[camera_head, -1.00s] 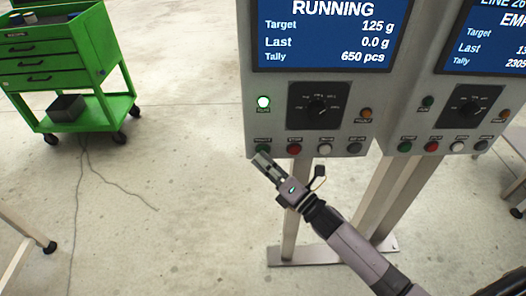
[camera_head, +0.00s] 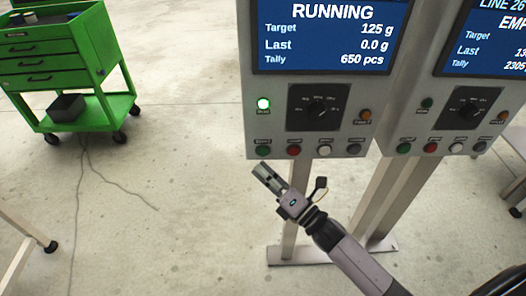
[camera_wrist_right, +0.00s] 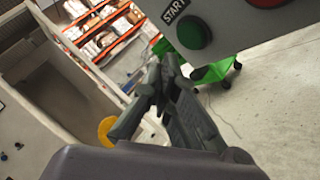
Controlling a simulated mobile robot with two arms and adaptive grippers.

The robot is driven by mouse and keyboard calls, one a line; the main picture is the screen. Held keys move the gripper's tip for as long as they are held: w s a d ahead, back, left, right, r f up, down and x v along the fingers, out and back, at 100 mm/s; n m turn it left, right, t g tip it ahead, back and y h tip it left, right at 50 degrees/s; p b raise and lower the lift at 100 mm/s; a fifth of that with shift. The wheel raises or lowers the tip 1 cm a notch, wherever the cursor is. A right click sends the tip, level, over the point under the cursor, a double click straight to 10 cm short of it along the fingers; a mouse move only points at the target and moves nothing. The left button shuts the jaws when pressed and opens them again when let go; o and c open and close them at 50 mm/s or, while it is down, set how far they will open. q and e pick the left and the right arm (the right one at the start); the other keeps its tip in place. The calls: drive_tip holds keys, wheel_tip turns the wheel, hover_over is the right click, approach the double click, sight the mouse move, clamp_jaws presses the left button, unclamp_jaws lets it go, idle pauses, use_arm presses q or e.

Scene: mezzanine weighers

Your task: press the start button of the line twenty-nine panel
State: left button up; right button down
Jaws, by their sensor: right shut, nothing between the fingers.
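The near panel's screen (camera_head: 330,35) reads RUNNING, target 125 g, last 0.0 g, tally 650 pcs; its line number is out of view. Its green lamp (camera_head: 263,104) is lit. The green start button (camera_head: 263,152) is at the left of its bottom row, and shows large in the right wrist view with a START label (camera_wrist_right: 193,32). My right gripper (camera_head: 262,168) is shut and empty, just below and apart from the start button. My left gripper is not in view.
A second panel (camera_head: 483,45) marked LINE 26 stands to the right. The near panel also has a red button (camera_head: 294,151), a white button (camera_head: 324,151) and a selector dial (camera_head: 318,107). A green tool cart (camera_head: 70,75) stands at the left.

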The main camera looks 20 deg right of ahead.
drive_tip(key=s, duration=0.1)
drive_tip(key=s+a, duration=0.1)
drive_tip(key=s, duration=0.1)
drive_tip(key=shift+s+p, duration=0.25)
drive_tip(key=shift+p, duration=0.05)
idle(0.6)
drive_tip(key=s+d+f+m+g+h, duration=0.3)
drive_tip(key=f+m, duration=0.2)
drive_tip(key=f, duration=0.7)
drive_tip(key=s+d+f+m+g+h, duration=0.2)
drive_tip(key=s+f+m, duration=0.3)
drive_tip(key=f, duration=0.7)
drive_tip(key=s+d+f+m+g+h, duration=0.25)
drive_tip(key=f+m, duration=0.35)
drive_tip(key=f, duration=0.6)
drive_tip(key=s+f+m+g, duration=0.3)
drive_tip(key=s+f, duration=0.2)
drive_tip(key=s, duration=0.5)
drive_tip(key=s+d+f+m+g+h, duration=0.1)
drive_tip(key=s+f+m+g, duration=0.2)
drive_tip(key=s+f, duration=0.3)
drive_tip(key=s+f+m+g+h, duration=0.1)
drive_tip(key=s+f+m+g, duration=0.2)
drive_tip(key=s, duration=1.1)
wheel_tip(320, 180, down, 4)
drive_tip(key=shift+s+d+r+m+g, duration=0.25)
drive_tip(key=shift+d+m+g, duration=0.15)
drive_tip(key=shift+m, duration=0.8)
